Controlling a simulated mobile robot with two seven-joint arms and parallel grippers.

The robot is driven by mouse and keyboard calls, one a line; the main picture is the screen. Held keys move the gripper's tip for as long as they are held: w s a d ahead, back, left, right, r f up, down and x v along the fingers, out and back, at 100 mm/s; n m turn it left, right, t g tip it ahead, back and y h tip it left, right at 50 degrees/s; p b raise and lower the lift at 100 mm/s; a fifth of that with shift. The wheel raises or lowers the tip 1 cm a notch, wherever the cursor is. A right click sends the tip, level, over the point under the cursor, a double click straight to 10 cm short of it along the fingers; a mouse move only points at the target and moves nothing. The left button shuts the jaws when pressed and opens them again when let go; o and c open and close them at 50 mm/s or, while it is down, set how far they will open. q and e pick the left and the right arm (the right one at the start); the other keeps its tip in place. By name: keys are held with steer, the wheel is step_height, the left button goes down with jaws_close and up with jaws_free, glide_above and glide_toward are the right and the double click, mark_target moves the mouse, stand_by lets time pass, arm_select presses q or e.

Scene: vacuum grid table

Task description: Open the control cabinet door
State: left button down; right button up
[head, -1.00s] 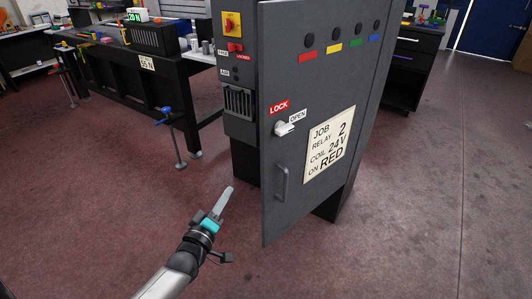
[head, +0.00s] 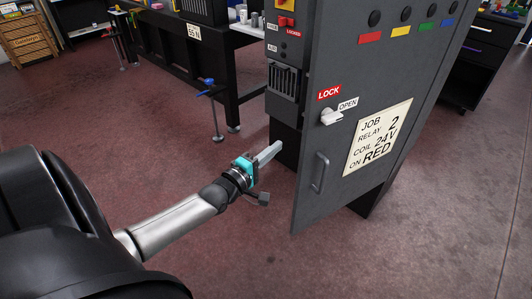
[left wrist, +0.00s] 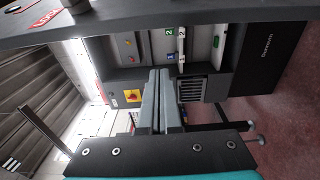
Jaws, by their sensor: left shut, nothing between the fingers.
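The grey control cabinet door (head: 349,185) stands ajar in the head view, its free left edge swung out from the cabinet body (head: 282,84). Its white knob (head: 332,117) is turned toward the OPEN label, and the bar handle (head: 320,172) is below it. My left gripper (head: 276,147) is shut and empty, just left of the door's free edge and apart from the handle. In the left wrist view its fingers (left wrist: 160,80) point toward the cabinet's inside (left wrist: 188,50), with the door (left wrist: 140,22) along the top. Whether they touch the door cannot be told.
A dark workbench (head: 170,50) stands behind left, with a blue-handled clamp (head: 207,88) near it. A drawer unit (head: 480,55) is at the back right. The floor (head: 230,250) in front of the door is clear.

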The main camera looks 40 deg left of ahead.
arm_select(q)
steer(key=shift+w+d+b, duration=0.15)
steer(key=shift+w+d, duration=0.55)
steer(key=shift+d, duration=0.25)
steer(key=shift+w+d+b, duration=0.15)
steer(key=shift+w+d, duration=0.5)
steer(key=shift+d, duration=0.3)
arm_select(e)
steer(key=shift+w+d, duration=0.1)
steer(key=shift+w, duration=1.4)
